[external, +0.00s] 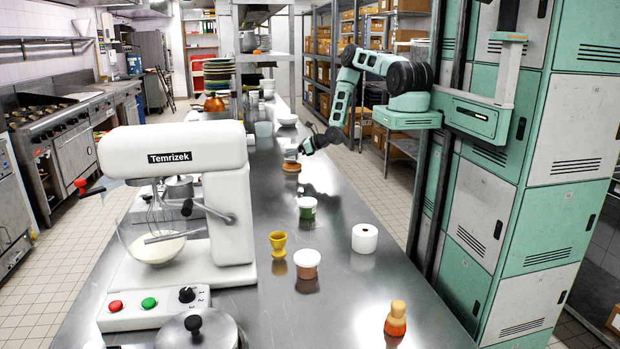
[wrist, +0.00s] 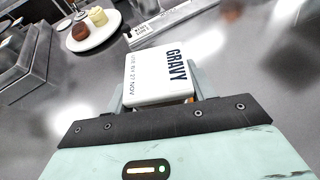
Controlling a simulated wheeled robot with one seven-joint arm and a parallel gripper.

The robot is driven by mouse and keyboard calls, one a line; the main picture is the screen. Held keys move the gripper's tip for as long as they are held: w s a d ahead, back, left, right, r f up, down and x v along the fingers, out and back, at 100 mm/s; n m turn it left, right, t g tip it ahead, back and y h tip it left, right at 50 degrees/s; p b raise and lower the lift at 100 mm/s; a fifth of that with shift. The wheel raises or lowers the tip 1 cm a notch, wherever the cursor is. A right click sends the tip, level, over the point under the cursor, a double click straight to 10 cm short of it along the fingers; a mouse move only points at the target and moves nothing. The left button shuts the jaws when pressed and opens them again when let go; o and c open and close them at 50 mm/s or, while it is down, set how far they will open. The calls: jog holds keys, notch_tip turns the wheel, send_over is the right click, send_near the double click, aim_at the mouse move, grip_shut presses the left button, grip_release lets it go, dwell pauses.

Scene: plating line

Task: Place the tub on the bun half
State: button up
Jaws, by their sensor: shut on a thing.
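The tub (wrist: 156,80) has a white lid marked GRAVY and sits between the fingers of my gripper (external: 291,153), which is shut on it. In the wrist view the lid faces the camera and hides most of the tub's body. In the external view my gripper is low over the far part of the steel counter. A round orange-brown thing (external: 291,168), which looks like the bun half, is directly below the gripper. I cannot tell whether the tub touches it. The bun half is hidden behind the tub in the wrist view.
A white mixer (external: 180,180) stands left. A plate (wrist: 106,40) with small items shows in the wrist view.

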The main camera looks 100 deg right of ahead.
jog(key=shift+f, duration=0.35)
jog(key=shift+f, duration=0.15)
jog(key=o, duration=1.1)
